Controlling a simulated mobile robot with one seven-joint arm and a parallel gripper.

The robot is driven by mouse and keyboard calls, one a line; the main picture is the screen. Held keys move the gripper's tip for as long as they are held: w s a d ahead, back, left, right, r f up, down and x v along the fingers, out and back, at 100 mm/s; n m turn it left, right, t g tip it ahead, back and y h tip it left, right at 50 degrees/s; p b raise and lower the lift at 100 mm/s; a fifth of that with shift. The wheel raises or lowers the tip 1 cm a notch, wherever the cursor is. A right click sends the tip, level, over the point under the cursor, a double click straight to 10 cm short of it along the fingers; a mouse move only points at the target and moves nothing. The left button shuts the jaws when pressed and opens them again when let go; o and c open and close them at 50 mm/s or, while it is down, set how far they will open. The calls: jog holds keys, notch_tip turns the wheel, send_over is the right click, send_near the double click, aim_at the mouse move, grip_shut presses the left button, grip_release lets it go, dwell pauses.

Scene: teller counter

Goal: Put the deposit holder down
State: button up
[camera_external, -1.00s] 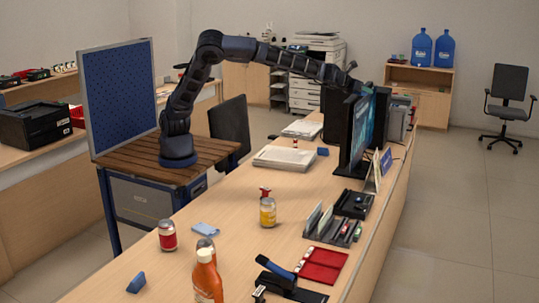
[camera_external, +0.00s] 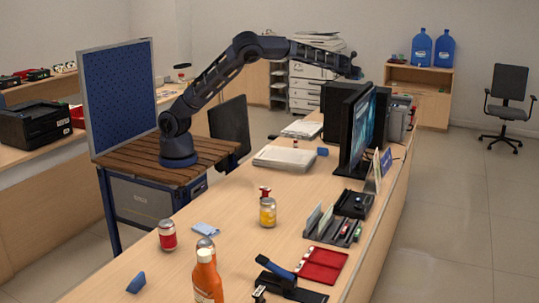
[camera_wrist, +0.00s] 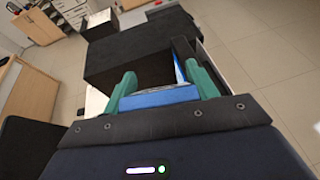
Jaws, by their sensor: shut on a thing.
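In the wrist view, my gripper (camera_wrist: 163,88) has its two green fingers on either side of a blue thing (camera_wrist: 158,98), shut on it. Only the blue rim and a pale strip of it show, so I take it to be the deposit holder. In the external view my gripper (camera_external: 354,71) is high above the far part of the counter (camera_external: 225,250), behind and above the dark monitor (camera_external: 355,135). The held thing cannot be made out there.
A large black box-shaped thing (camera_wrist: 135,55) lies just beyond the fingers in the wrist view. A paper stack (camera_external: 284,158), a small blue block (camera_external: 322,152) and a black-and-grey organizer (camera_external: 333,228) stand on the counter. Clear wood lies between the paper stack and the bottle (camera_external: 267,212).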

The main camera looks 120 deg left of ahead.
jog(key=s+a+n+g, duration=0.2)
jog(key=s+a, duration=0.6)
jog(key=a, duration=0.3)
notch_tip(320, 180, down, 46)
jog(key=shift+w+d, duration=0.1)
jog(key=shift+w, duration=0.05)
dwell(0.4)
jog(key=shift+f, duration=0.15)
jog(key=o, duration=1)
